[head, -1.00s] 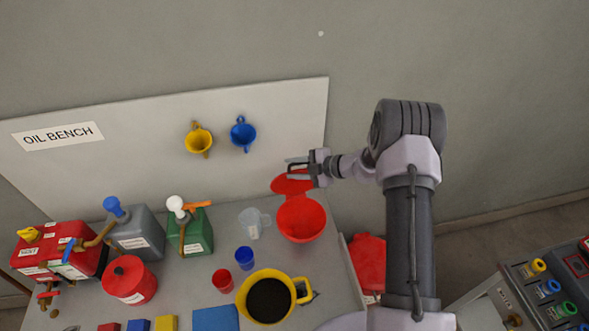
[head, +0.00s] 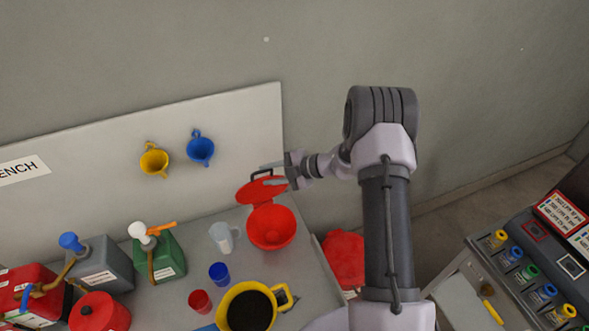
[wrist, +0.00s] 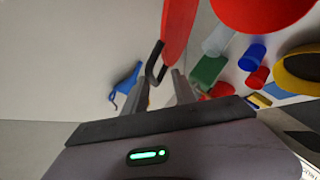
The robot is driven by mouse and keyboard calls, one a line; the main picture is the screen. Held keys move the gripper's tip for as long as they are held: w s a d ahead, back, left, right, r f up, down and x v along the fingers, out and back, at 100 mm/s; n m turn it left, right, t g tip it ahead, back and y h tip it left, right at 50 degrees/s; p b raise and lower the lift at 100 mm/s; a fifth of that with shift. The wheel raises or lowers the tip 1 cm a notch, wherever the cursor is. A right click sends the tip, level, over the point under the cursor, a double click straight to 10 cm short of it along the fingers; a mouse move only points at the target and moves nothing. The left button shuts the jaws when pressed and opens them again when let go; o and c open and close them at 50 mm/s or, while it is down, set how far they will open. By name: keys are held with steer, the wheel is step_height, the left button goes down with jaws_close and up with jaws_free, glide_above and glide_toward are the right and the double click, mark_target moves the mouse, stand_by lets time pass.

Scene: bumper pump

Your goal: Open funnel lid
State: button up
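The red funnel (head: 271,230) stands at the right end of the bench in the head view, its bowl uncovered. It also shows at the top of the wrist view (wrist: 262,10). Its red lid (head: 256,193) is raised at the back of the bowl, and it appears edge-on in the wrist view (wrist: 179,25). A black loop handle (wrist: 154,62) sticks out from the lid. My gripper (wrist: 162,88) is open, its two fingers apart, with the handle at the gap between the tips. In the head view my gripper (head: 270,174) is beside the lid. Contact is unclear.
A clear jug (head: 223,238), blue cup (head: 219,273), red cup (head: 200,301) and yellow pitcher (head: 228,298) stand near the funnel. Blue (head: 200,150) and yellow (head: 154,162) funnels hang on the back panel. A red container (head: 344,260) is right of the bench.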

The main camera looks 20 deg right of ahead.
steer(key=v, duration=1.2)
steer(key=shift+d, duration=0.1)
steer(key=shift+c, duration=0.4)
